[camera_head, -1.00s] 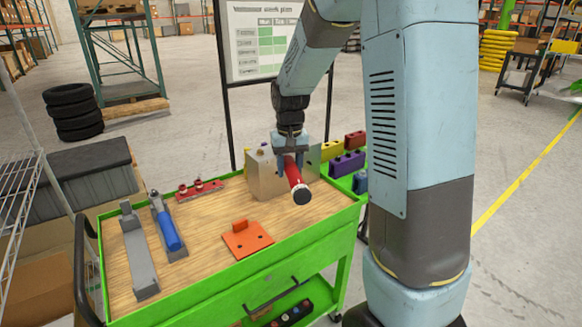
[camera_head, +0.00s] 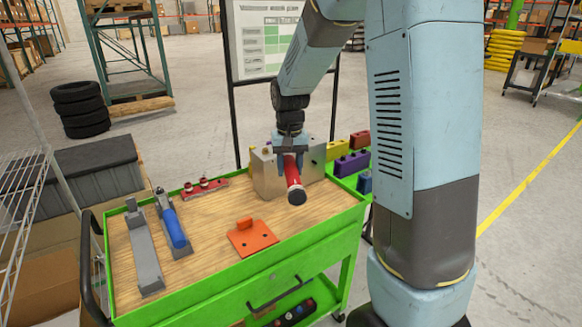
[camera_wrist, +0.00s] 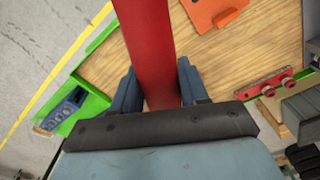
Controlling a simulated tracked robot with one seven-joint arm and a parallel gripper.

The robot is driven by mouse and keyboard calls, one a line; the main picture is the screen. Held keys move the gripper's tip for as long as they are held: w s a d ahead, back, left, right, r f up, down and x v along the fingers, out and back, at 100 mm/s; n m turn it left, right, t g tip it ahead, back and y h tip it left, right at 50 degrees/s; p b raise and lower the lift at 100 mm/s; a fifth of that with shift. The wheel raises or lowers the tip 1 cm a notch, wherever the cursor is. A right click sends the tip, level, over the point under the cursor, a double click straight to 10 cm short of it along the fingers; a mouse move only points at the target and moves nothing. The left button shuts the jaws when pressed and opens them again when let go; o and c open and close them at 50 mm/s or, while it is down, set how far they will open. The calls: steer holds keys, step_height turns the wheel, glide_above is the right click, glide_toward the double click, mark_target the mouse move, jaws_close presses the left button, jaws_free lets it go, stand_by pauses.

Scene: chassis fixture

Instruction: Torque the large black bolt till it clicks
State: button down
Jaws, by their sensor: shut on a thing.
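My gripper (camera_head: 290,160) is shut on a red tool (camera_head: 291,175) with a dark, round end that points toward the head camera. In the wrist view the red handle (camera_wrist: 148,50) runs between the two blue-grey fingers (camera_wrist: 155,88). The tool is in front of a grey metal block (camera_head: 267,180) on the green cart's wooden top. A small brass-coloured piece (camera_head: 267,150) sits on top of the block. A dark spot shows on the block's right side. I cannot make out the large black bolt or whether the tool's far end touches it; the gripper and tool cover that area.
The wooden top (camera_head: 205,225) also bears an orange plate (camera_head: 252,237), a blue-handled tool in a grey holder (camera_head: 174,228), a long grey holder (camera_head: 144,255) and a red rack (camera_head: 203,188). Purple (camera_head: 352,163), yellow and red blocks stand at the back right.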

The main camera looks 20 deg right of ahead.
steer(key=shift+w+a+m, duration=0.2)
steer(key=shift+a+m, duration=0.15)
steer(key=shift+a, duration=0.4)
steer(key=shift+w+a+m, duration=0.25)
steer(key=shift+a+m, duration=0.15)
steer(key=shift+a, duration=0.3)
steer(key=shift+w+a+m, duration=0.2)
steer(key=shift+a+m, duration=0.15)
steer(key=shift+a, duration=0.4)
stand_by(0.7)
steer(key=shift+r, duration=1)
stand_by(0.8)
steer(key=shift+r, duration=2.45)
